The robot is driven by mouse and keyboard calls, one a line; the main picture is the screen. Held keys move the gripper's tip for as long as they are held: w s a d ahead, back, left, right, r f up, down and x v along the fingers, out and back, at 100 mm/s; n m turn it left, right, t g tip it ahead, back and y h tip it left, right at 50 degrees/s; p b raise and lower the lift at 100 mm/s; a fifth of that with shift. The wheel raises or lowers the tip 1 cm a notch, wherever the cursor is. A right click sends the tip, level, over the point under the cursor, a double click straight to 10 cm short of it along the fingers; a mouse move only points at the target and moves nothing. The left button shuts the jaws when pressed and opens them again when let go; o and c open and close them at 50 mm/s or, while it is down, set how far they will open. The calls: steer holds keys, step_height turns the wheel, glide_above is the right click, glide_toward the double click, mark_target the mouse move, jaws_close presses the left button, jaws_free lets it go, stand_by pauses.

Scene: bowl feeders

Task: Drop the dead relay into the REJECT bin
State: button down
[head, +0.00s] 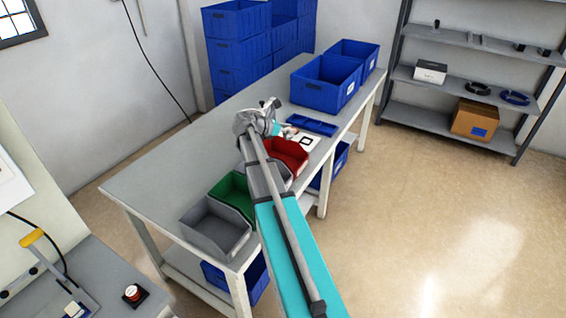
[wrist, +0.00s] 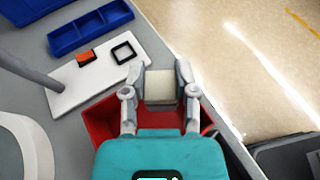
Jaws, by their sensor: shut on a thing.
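My gripper (wrist: 160,76) is shut on a pale, block-shaped relay (wrist: 160,90), held between the two fingertips in the wrist view. A red bin (wrist: 98,121) lies below the gripper and is partly covered by it. The relay appears above the bin's far edge; its exact height cannot be told. In the head view the red bin (head: 290,152) stands on the table beside my arm, and the relay cannot be made out. No REJECT lettering is legible.
A green bin (head: 232,190) and a grey bin (head: 215,232) stand nearer on the table (head: 160,170). A white board (wrist: 70,85) with an orange-red piece (wrist: 86,57) and a black square frame (wrist: 122,52) lies beside a blue tray (wrist: 92,30). Blue crates (head: 325,85) stand behind.

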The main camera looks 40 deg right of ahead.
steer(key=shift+w+d+f, duration=0.2)
steer(key=shift+w+d, duration=0.05)
steer(key=shift+w, duration=0.45)
steer(key=shift+f, duration=0.15)
steer(key=shift+f+b, duration=2.85)
steer(key=shift+b, duration=0.2)
steer(key=shift+c, duration=1.5)
jaws_free()
